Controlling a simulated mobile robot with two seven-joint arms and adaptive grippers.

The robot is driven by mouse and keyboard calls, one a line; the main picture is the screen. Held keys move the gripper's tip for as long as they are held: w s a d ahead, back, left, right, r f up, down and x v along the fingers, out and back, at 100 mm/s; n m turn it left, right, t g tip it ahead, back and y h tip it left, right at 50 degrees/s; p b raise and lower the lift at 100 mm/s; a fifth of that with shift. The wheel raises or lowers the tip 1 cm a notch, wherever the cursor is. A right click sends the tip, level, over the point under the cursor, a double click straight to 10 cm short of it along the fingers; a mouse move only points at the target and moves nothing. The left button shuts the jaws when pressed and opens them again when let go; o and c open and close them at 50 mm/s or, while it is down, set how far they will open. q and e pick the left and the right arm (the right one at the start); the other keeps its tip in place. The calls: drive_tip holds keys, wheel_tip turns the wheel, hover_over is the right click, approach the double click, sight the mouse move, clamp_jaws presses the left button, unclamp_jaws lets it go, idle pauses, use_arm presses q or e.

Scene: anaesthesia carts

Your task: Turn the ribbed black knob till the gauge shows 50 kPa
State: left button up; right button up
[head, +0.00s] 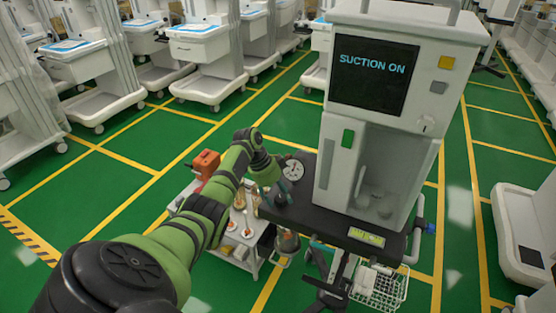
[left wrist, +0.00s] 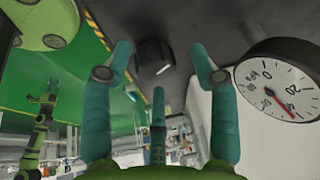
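The ribbed black knob (left wrist: 155,60) sits on a dark panel in the left wrist view. My left gripper (left wrist: 160,48) has its teal fingers spread, one on each side of the knob, with a visible gap to each side. In the head view my left gripper (head: 277,188) is at the dark shelf of the suction cart, and the knob cannot be made out there. The round white gauge (left wrist: 287,88) is right of the knob, tilted in the picture; its red needle points to the lower right and I cannot read its value surely. The gauge (head: 293,169) also shows in the head view.
The white suction cart (head: 388,125) has a screen (head: 374,75) reading "SUCTION ON". A wire basket (head: 380,283) hangs below its dark shelf. A small trolley (head: 232,232) with an orange item stands to the left. Other carts line the green floor. A small green arm shows in the left wrist view.

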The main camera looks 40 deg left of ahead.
use_arm(q)
drive_tip(key=shift+f, duration=0.1)
drive_tip(key=shift+s, duration=0.15)
drive_tip(key=v, duration=1.2)
